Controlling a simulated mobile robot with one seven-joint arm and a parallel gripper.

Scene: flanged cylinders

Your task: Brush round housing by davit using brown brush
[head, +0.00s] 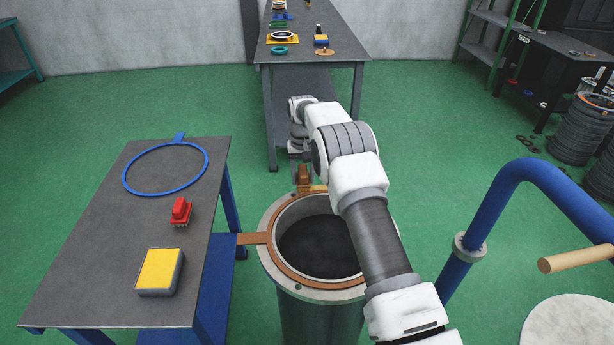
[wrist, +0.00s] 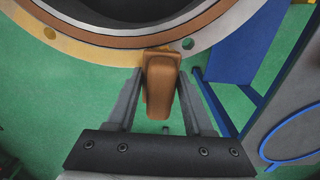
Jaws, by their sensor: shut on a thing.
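The round housing (head: 285,292) stands beside the blue davit (head: 513,180), open at the top with a pale bolt-holed flange. A brown ring (head: 267,239) lies on the flange, its tab pointing left toward the table. My gripper (head: 303,184) is at the flange's far side, shut on the brown brush (head: 304,174). In the wrist view the brush (wrist: 160,78) sits between the fingers, its end at the flange's outer edge (wrist: 205,30). Whether its bristles touch the flange is hidden. My arm covers the housing's right side.
On the left table (head: 85,265) are a blue ring (head: 127,179), a red brush (head: 180,211) and a yellow-topped block (head: 159,270). A far bench (head: 335,40) holds more parts. A wooden handle (head: 575,258) juts in at right. Green floor is open between.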

